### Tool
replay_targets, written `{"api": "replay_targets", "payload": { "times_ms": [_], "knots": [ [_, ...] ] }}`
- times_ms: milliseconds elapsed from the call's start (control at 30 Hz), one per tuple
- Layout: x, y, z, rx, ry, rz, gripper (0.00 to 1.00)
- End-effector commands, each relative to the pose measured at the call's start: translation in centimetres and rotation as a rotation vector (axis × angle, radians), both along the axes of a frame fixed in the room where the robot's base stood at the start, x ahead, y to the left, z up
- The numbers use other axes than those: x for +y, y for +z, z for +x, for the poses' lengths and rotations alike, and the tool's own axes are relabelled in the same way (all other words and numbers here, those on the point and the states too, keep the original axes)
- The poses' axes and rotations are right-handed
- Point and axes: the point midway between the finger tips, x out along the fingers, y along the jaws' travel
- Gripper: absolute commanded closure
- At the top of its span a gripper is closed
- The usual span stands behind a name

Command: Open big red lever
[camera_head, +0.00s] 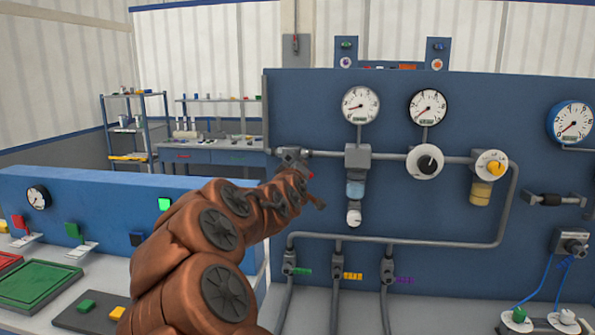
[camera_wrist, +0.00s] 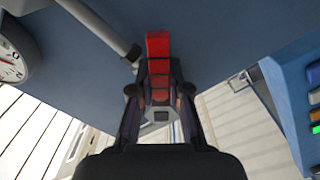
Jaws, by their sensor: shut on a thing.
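The big red lever (camera_wrist: 158,45) shows in the middle of the wrist view, running down between the two fingers of my gripper (camera_wrist: 159,92). My gripper is shut on it, and the lever's top end sticks out beyond the fingertips. In the head view my gripper (camera_head: 290,180) is at the left edge of the blue panel, just below the grey valve body (camera_head: 292,154) on the pipe. Only a small bit of red shows there; my arm hides most of the lever.
The blue panel (camera_head: 430,275) carries gauges, including one at upper left (camera_head: 361,105), a filter (camera_head: 356,185) and a black knob (camera_head: 427,164). Small green (camera_head: 302,271), orange (camera_head: 352,276) and purple (camera_head: 404,280) levers sit below. A low blue console (camera_head: 100,195) stands at left.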

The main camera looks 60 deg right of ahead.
Motion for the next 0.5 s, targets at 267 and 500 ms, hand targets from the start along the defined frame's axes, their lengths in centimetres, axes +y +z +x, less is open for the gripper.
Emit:
{"api": "replay_targets", "payload": {
  "times_ms": [267, 500],
  "knots": [
    [-0.3, 1.0, -0.6, 0.248, -0.001, -0.094, 1.0],
    [-0.4, 1.7, -1.0, 0.438, -0.004, -0.165, 1.0]
  ]
}}
